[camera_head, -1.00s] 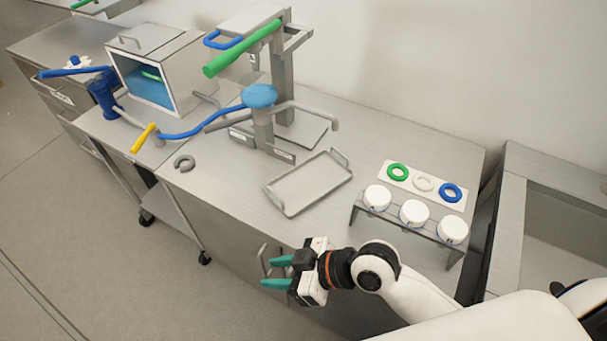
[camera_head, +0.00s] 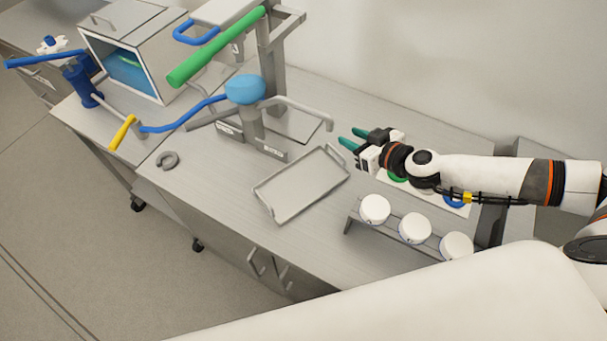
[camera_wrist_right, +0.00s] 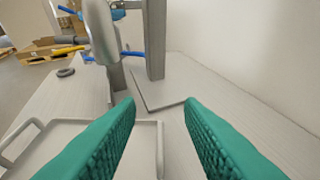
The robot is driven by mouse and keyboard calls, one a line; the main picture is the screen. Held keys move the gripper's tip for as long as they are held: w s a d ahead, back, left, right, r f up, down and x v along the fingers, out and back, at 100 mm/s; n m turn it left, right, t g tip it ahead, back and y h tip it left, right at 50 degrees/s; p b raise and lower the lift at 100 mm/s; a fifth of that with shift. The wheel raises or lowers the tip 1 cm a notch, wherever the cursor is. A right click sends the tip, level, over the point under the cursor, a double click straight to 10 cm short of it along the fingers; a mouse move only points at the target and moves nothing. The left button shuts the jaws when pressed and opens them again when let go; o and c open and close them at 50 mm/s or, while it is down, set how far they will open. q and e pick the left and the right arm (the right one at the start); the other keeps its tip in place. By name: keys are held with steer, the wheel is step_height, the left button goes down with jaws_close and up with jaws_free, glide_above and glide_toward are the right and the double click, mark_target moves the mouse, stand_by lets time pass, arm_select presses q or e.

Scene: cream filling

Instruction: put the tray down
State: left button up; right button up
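The grey metal tray (camera_head: 300,186) lies flat on the metal table in the head view, with a raised handle at its far end. In the right wrist view the tray (camera_wrist_right: 60,140) shows at the lower left, partly hidden by a finger. My right gripper (camera_head: 350,138) is open and empty, just beyond the tray's far right end, above the table. Its two green fingers (camera_wrist_right: 160,125) stand apart with nothing between them. No left gripper shows in either view.
The press stand with a blue knob (camera_head: 245,89) and bars stands behind the tray. A rack with white round pieces (camera_head: 414,228) stands to its right; coloured rings lie partly under my right arm. A grey ring (camera_head: 167,160) lies left. The table's front left is clear.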

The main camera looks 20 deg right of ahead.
mark_target(338, 152)
steer(key=f+b, duration=0.1)
steer(key=f, duration=0.1)
steer(key=f+b, duration=0.1)
steer(key=f, duration=0.2)
steer(key=f+b, duration=0.1)
steer(key=f, duration=0.2)
steer(key=shift+w+a+f, duration=0.1)
steer(key=shift+w, duration=0.25)
steer(key=x, duration=0.6)
steer(key=shift+w+a+f+b, duration=0.1)
steer(key=shift+w+f+b, duration=0.05)
steer(key=shift+w+b, duration=0.2)
steer(key=shift+s, duration=0.1)
jaws_close()
